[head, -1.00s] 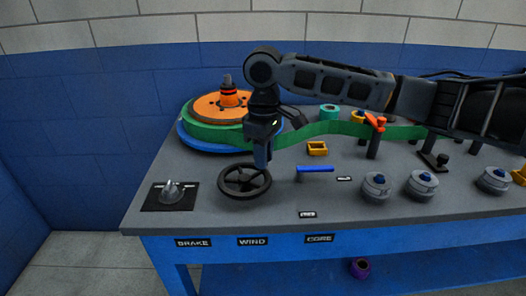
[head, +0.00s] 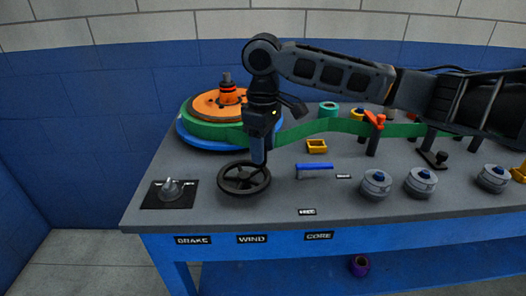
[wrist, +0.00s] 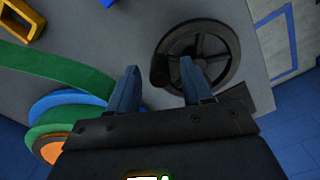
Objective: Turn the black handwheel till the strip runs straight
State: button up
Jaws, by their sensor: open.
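The black handwheel (head: 232,189) lies flat at the front left of the grey bench top. In the wrist view the handwheel (wrist: 231,57) has spokes and a dark knob on its rim. My gripper (head: 259,160) points down over the wheel's far right rim. In the wrist view my open gripper (wrist: 159,68) has its fingers apart, with the knob between them; I cannot tell whether they touch it. The green strip (head: 340,127) runs from the coil on the left to an orange-topped post, and still shows a bend near the coil.
A coil with an orange disc (head: 207,104) stands behind the wheel. A pointer knob on a black plate (head: 150,200) is left of it. A blue bar (head: 315,167), a yellow block (head: 317,146) and grey rollers (head: 376,186) stand to the right.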

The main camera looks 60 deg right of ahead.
notch_tip(320, 180, up, 6)
dwell(0.4)
dwell(0.4)
